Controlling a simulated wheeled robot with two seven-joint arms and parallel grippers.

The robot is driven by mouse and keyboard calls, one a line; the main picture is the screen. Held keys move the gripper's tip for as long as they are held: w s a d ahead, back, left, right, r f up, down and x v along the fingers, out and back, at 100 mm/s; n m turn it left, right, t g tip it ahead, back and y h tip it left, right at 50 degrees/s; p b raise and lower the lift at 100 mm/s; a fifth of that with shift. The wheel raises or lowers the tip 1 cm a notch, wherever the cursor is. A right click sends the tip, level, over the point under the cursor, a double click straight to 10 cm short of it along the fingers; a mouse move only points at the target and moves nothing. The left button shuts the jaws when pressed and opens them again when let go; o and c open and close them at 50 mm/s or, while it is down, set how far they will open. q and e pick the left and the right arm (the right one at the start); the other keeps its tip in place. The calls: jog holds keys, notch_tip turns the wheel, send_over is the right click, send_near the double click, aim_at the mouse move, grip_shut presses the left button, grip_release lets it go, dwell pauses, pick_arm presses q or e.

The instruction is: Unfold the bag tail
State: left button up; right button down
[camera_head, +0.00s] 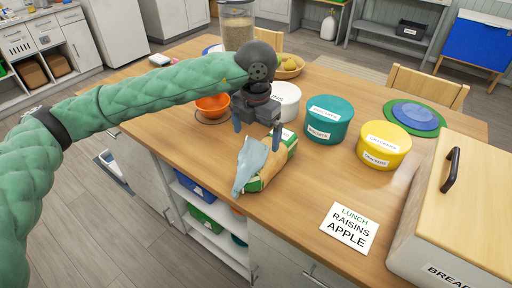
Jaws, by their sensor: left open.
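A tan and green bag (277,165) lies on the wooden counter near its front edge. Its blue-grey tail (250,170) lies folded over the bag's left side, with a narrow tip toward the counter edge. My left gripper (257,134) is open, fingers pointing down, just above and behind the tail's upper end. I cannot tell whether a fingertip touches it. The gripper hides part of what is behind. My right gripper is not in view.
Teal (329,118) and yellow (384,144) canisters stand right of the bag, and a white one (287,96) behind it. An orange bowl (212,105) is to the left. A lunch card (350,228) and bread box (455,215) are at the right. Counter between bag and card is clear.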

aim_at(256, 145)
pick_arm(q)
notch_tip(256, 145, down, 6)
jog(key=shift+w+r, duration=0.1)
jog(key=shift+w, duration=0.05)
jog(key=shift+f, duration=0.65)
jog(key=shift+b, duration=0.4)
jog(key=c, duration=1.4)
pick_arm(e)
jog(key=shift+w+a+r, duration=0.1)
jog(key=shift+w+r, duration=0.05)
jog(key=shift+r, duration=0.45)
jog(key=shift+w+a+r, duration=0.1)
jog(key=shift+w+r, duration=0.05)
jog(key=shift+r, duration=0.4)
